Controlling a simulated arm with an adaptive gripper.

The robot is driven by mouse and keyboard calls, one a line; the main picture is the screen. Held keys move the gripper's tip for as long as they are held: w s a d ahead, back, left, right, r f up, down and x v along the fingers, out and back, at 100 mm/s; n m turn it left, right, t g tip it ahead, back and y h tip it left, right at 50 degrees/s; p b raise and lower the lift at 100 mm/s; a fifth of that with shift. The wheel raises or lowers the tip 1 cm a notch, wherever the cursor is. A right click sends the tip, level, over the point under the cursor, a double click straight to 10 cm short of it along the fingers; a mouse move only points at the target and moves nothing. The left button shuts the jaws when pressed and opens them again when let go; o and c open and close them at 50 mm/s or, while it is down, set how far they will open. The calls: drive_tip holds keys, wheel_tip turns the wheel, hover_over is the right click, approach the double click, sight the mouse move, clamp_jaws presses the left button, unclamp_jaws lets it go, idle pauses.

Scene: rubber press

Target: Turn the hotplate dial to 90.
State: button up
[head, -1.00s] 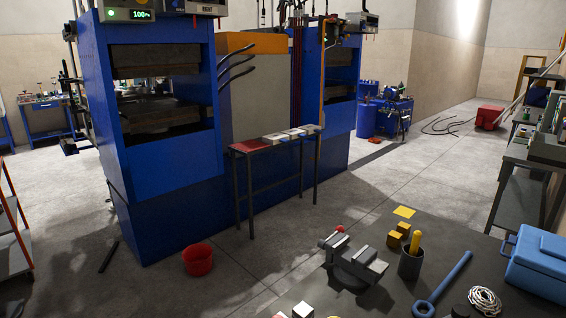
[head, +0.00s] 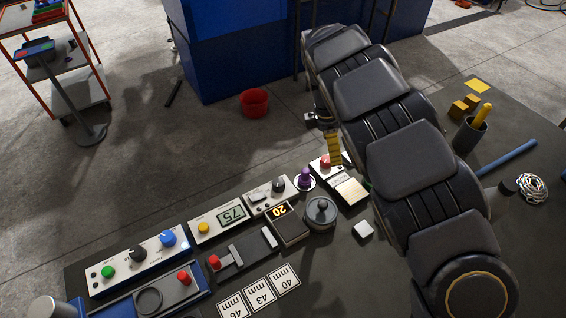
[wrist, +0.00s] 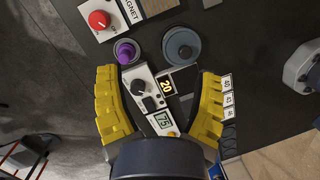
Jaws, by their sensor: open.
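A black dial (head: 278,184) sits on a white panel with a grey switch; the dial also shows in the wrist view (wrist: 138,88). Beside the panel is a dark plate unit (head: 290,230) with a yellow "20" display (head: 280,210); the display also shows in the wrist view (wrist: 166,85). No "hotplate" label is readable. My gripper (wrist: 156,74) is open and empty, its yellow fingers spread on both sides of the dial panel in the wrist view. In the head view a yellow finger of my gripper (head: 334,148) shows right of the panel, by a red knob.
A "75" display (head: 232,215), a purple knob (head: 305,180), a round grey lidded thing (head: 320,210) and a red knob (head: 326,161) stand close around. A blue-edged box (head: 137,262) with green, black and blue knobs is at left. A white block (head: 363,229) lies on the bench.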

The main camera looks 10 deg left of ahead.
sight(278, 182)
drive_tip(key=a+f+n, duration=0.2)
drive_tip(key=a, duration=0.2)
drive_tip(key=a+f+n+y, duration=0.1)
drive_tip(key=a+f+n, duration=0.2)
drive_tip(key=a, duration=0.1)
drive_tip(key=a+f+n+y, duration=0.1)
drive_tip(key=a+f+n, duration=0.1)
drive_tip(key=a+f, duration=0.1)
drive_tip(key=shift+s+a+f+n, duration=0.25)
drive_tip(key=shift+s+a+n, duration=0.1)
drive_tip(key=shift+a, duration=0.3)
drive_tip(key=shift+a+f, duration=0.1)
drive_tip(key=shift+f, duration=0.3)
drive_tip(key=f, duration=0.7)
drive_tip(key=shift+s+d, duration=0.1)
drive_tip(key=shift+d, duration=0.15)
drive_tip(key=shift+r, duration=0.1)
drive_tip(key=c, duration=1.1)
